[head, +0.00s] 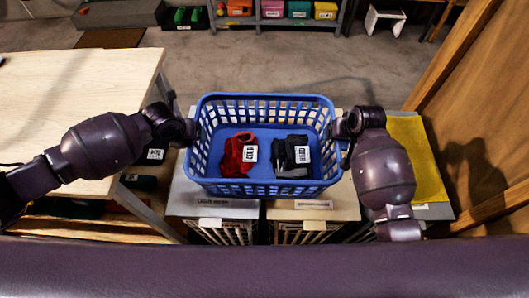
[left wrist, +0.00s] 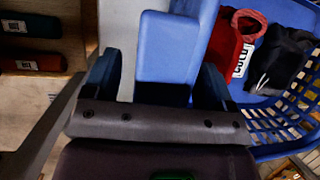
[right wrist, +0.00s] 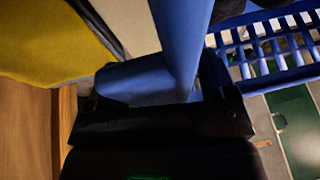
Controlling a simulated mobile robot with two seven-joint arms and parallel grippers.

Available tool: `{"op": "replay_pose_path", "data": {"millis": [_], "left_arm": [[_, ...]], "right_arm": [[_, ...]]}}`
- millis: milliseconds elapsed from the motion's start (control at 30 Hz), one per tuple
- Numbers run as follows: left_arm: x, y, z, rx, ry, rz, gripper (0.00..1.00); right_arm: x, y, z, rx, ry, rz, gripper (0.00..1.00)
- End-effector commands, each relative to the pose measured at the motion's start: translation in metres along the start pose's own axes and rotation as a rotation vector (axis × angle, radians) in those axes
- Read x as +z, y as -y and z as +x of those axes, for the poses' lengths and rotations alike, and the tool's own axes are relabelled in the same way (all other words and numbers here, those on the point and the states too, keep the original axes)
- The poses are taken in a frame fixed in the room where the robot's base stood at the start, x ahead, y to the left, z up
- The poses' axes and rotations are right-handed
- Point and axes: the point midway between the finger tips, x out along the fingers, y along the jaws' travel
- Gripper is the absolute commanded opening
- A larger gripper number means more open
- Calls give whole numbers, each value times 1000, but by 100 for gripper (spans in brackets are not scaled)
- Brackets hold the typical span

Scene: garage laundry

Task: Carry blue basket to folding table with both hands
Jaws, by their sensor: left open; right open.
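The blue basket (head: 265,188) is in the middle of the head view, above or on two light-topped bins. It holds a red cloth (head: 236,155) and a dark grey cloth (head: 292,157), each with a white tag. My left gripper (head: 190,130) is at the basket's left side; in the left wrist view its open fingers (left wrist: 160,85) stand on both sides of the blue rim. My right gripper (head: 342,128) is at the right side; in the right wrist view its open jaws (right wrist: 165,80) are around the blue rim. A light wooden table (head: 75,100), likely the folding table, is at the left.
Two bins with labelled lids (head: 212,207) (head: 313,209) stand under the basket. A yellow mat (head: 412,150) and a wooden panel (head: 490,110) are at the right. A shelf with coloured boxes (head: 272,22) is at the back. Grey floor beyond the basket is clear.

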Motion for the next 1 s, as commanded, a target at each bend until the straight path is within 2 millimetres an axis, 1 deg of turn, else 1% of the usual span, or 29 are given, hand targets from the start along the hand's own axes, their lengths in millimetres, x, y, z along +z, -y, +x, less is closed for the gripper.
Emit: {"op": "replay_pose_path", "data": {"millis": [67, 100, 167, 500, 533, 833, 1000], "left_arm": [[0, 0, 0, 0, 0, 0, 78], [0, 0, 0, 0, 0, 0, 75], [0, 0, 0, 0, 0, 0, 66], [0, 0, 0, 0, 0, 0, 14], [0, 0, 0, -1, 0, 0, 9], [2, 1, -2, -1, 3, 0, 9], [6, 2, -8, -1, 9, 1, 9]], "right_arm": [[0, 0, 0, 0, 0, 0, 77], [0, 0, 0, 0, 0, 0, 74], [0, 0, 0, 0, 0, 0, 65], [0, 0, 0, 0, 0, 0, 13], [0, 0, 0, 0, 0, 0, 9], [-1, 0, -2, -1, -3, -1, 9], [-5, 1, -8, -1, -8, -1, 9]]}}
